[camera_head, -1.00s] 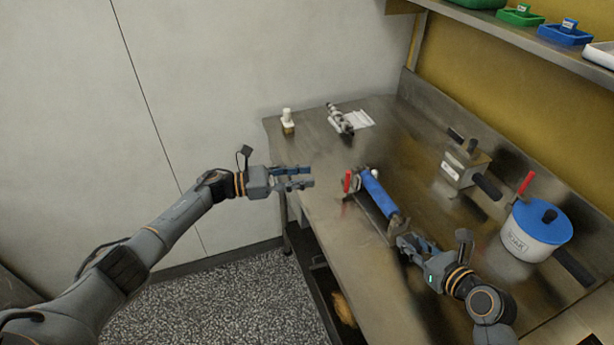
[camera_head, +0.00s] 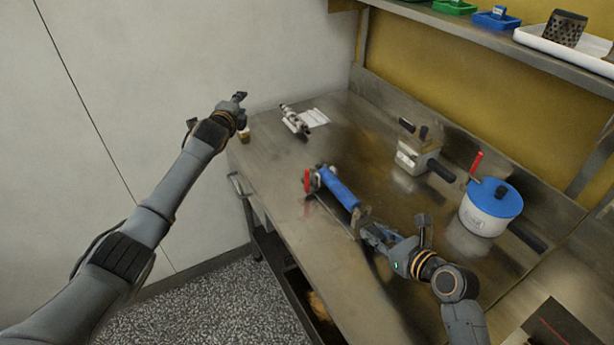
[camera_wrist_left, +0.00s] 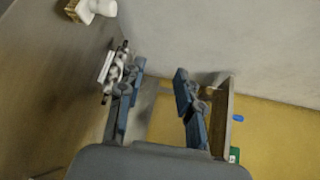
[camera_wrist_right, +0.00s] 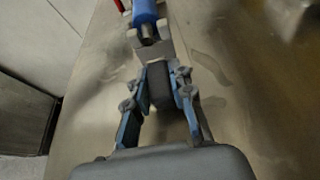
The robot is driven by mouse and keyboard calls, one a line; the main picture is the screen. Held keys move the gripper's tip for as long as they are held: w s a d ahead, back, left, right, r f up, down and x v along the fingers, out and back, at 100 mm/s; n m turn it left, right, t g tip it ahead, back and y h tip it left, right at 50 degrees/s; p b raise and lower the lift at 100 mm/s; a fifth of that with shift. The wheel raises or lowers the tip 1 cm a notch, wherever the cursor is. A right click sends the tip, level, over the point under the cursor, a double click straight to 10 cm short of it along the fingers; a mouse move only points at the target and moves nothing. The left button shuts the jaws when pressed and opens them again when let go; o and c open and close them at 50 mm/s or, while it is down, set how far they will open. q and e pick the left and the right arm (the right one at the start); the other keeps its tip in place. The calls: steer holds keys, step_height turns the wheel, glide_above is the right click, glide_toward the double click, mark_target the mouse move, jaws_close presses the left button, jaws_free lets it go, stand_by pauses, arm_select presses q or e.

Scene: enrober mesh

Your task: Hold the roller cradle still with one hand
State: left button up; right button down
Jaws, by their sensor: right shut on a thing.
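The roller cradle (camera_head: 362,214) stands on the steel table and carries a blue roller (camera_head: 340,188), with a red handle (camera_head: 306,181) at its far left end. My right gripper (camera_head: 370,232) is at the near end of the cradle. In the right wrist view its fingers are shut on a dark grey block (camera_wrist_right: 160,88) at the cradle's end, and the blue roller (camera_wrist_right: 145,12) lies beyond. My left gripper (camera_head: 238,97) is raised near the wall at the table's far left corner. In the left wrist view its fingers (camera_wrist_left: 158,90) are apart with nothing between them.
A small bottle (camera_head: 244,133) stands at the table's left corner, near a metal tool (camera_head: 295,120) and a white sheet (camera_head: 314,117). A grey box (camera_head: 417,158) and a blue-lidded pot (camera_head: 490,208) stand right of the cradle. A shelf (camera_head: 480,41) runs above.

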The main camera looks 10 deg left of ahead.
arm_select(q)
steer(key=s+d+f+n+g, duration=0.2)
steer(key=d+n+g, duration=0.2)
steer(key=n, duration=0.1)
steer(key=n+g+h, duration=0.2)
steer(key=g+h, duration=0.2)
steer(key=g, duration=0.6)
glide_toward(307, 191)
steer(key=d+f, duration=0.1)
steer(key=w+d+f, duration=0.1)
steer(key=f, duration=0.1)
steer(key=w+d+f, duration=0.1)
steer(key=shift+w+f, duration=0.1)
steer(key=shift+f, duration=0.3)
jaws_close()
